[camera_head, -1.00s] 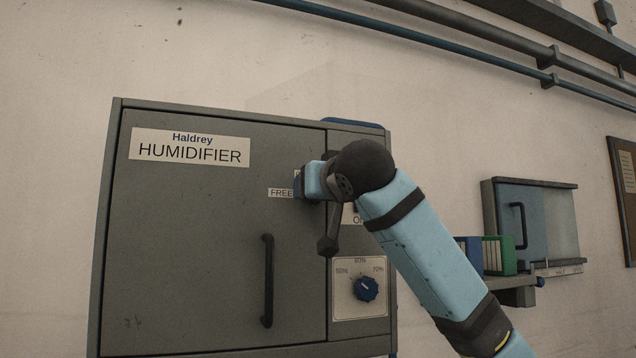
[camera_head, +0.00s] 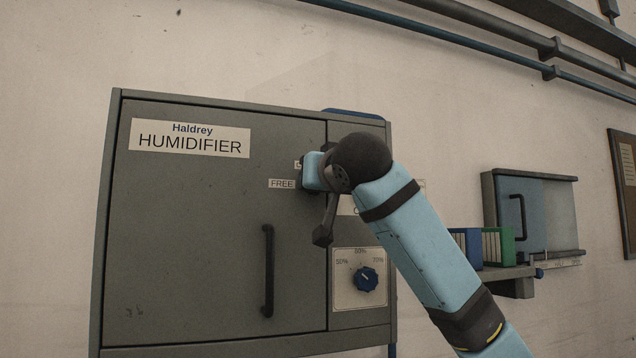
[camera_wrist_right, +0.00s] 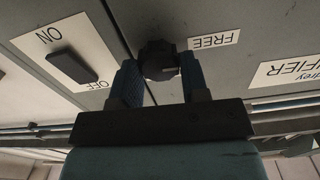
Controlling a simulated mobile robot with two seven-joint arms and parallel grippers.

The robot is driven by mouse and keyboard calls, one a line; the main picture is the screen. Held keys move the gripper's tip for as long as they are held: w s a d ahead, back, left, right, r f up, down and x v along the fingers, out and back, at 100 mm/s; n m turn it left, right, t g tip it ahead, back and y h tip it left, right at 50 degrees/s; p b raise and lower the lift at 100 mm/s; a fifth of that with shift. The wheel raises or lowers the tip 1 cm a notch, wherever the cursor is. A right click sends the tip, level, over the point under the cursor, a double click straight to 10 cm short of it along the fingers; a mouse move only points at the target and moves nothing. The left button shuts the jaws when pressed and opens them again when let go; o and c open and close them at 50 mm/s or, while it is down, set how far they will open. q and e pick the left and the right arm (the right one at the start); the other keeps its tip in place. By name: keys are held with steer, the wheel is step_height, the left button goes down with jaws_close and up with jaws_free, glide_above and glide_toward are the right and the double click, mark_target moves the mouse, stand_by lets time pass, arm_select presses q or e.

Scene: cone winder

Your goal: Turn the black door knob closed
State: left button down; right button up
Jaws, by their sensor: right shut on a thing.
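The black door knob (camera_wrist_right: 158,58) sits on the grey humidifier door (camera_head: 200,220), near the door's right edge, beside the FREE label (camera_head: 282,184). My right gripper (camera_wrist_right: 158,80) is shut on the knob, with one blue finger on each side of it in the wrist view. In the head view my right gripper (camera_head: 311,171) and wrist hide the knob. A second small label (camera_head: 298,165) shows only partly beside the gripper. The knob's exact angle is hard to read. My left gripper is out of view.
A black door handle (camera_head: 268,270) stands below left of the knob. A blue dial (camera_head: 366,279) sits at lower right, under my arm. The black ON/OFF switch (camera_wrist_right: 72,67) is near my gripper.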

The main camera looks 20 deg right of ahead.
steer(key=shift+d+f+m+b, duration=0.1)
steer(key=shift+m+b, duration=0.45)
steer(key=shift+m, duration=3.75)
steer(key=shift+f+m+b, duration=0.1)
steer(key=shift+m+b, duration=0.4)
steer(key=shift+m, duration=3.8)
steer(key=o, duration=0.9)
steer(key=shift+s, duration=0.1)
steer(key=s+b, duration=0.1)
steer(key=s, duration=0.3)
steer(key=s+b, duration=0.1)
steer(key=s, duration=0.4)
steer(key=s+b, duration=0.1)
steer(key=s, duration=0.3)
steer(key=shift+s+d, duration=0.3)
steer(key=shift+s, duration=0.05)
